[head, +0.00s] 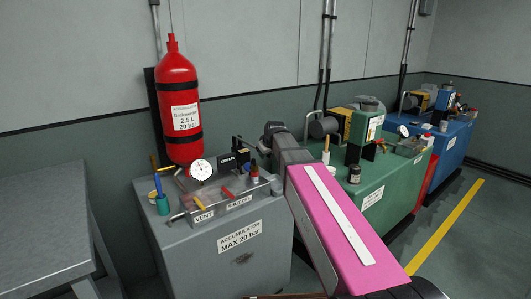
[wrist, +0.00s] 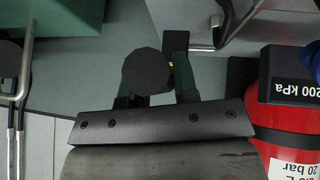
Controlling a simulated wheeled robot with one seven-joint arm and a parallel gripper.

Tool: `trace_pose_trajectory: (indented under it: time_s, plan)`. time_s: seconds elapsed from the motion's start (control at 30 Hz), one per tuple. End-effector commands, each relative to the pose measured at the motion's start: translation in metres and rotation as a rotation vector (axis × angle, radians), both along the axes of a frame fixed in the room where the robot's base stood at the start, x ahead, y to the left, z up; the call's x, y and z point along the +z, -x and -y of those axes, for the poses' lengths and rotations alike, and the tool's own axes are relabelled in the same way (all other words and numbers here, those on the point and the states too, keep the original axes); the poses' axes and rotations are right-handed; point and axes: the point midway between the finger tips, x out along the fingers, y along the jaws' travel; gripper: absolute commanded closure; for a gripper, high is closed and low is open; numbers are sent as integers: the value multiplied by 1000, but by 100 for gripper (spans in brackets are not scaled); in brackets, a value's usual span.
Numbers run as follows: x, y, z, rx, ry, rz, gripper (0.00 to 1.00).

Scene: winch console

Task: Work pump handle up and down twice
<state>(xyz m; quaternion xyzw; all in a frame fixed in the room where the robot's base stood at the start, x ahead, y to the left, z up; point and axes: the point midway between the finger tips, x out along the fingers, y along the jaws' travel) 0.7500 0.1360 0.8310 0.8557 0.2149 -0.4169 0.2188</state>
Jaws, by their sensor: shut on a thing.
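My gripper (head: 265,143) is above the back right corner of the grey accumulator console (head: 240,255), at the end of my arm with its pink link. In the wrist view my gripper (wrist: 155,88) has its two dark green fingers on either side of a round black grip (wrist: 147,70), which I take to be the pump handle's end. The gripper is shut on it.
A red accumulator cylinder (head: 178,100) stands behind the console. A gauge (head: 201,170), red levers (head: 228,191) and a green-blue cup (head: 162,204) with tools sit on its top. A green console (head: 370,205) stands close on the right. A grey table (head: 40,235) is at the left.

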Motion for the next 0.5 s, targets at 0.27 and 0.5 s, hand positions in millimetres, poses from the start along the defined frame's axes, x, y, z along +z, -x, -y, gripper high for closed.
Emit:
trace_pose_trajectory:
  time_s: [0.27, 0.5]
  plan:
    - [0, 0, 0, 1, -1, -2, 56]
    - [0, 0, 0, 0, 0, -1, 47]
